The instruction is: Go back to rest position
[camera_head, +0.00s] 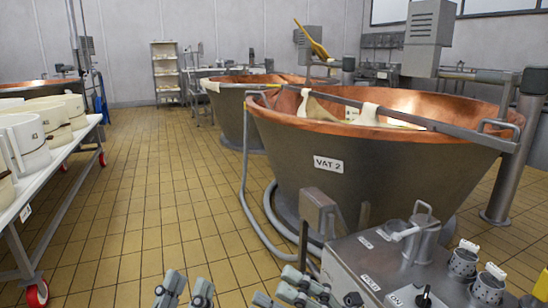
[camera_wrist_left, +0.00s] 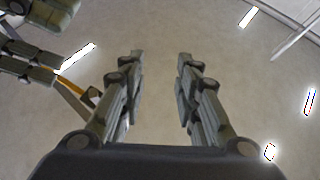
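My left gripper (camera_head: 187,287) is at the bottom edge of the head view, left of centre. Its two fingers point up and stand apart with nothing between them. The left wrist view also shows this gripper (camera_wrist_left: 160,60) open and empty, facing the pale ceiling. My right gripper (camera_head: 298,285) is to the right of it at the bottom of the head view, partly cut off by the frame. Part of it also shows at the upper left of the left wrist view. I cannot tell how far its fingers are apart.
A metal control box (camera_head: 385,262) with knobs and levers is close at the right. Behind it stands a copper vat labelled VAT 2 (camera_head: 370,165), with another vat (camera_head: 228,108) beyond. A wheeled white table (camera_head: 62,152) with white moulds is at the left. The tiled floor (camera_head: 150,190) between is clear.

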